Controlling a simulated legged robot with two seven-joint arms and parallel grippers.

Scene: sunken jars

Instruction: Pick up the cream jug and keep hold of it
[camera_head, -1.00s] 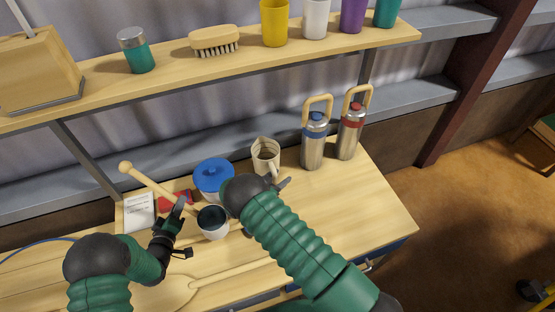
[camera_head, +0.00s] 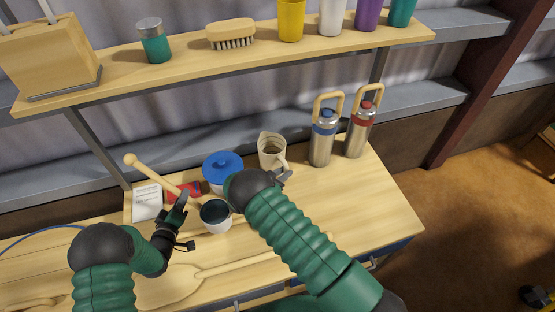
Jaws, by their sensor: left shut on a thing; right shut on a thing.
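The cream jug (camera_head: 271,147) is upright near the back of the bench, its handle towards me. My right gripper (camera_head: 281,176) is shut on it at the handle, partly hidden behind my own wrist. I cannot tell whether the jug's base is off the bench. My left gripper (camera_head: 181,208) is lower left, beside a small white pot (camera_head: 219,224) with a dark inside. My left gripper appears to be shut on this handle, though the contact is hard to see.
A blue lidded pot (camera_head: 223,166) stands left of the jug. Two steel bottles, blue-banded (camera_head: 322,145) and red-banded (camera_head: 359,137), stand right. A red item (camera_head: 187,188) and white card (camera_head: 147,203) lie left. A shelf (camera_head: 190,62) runs above. The bench's right end is clear.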

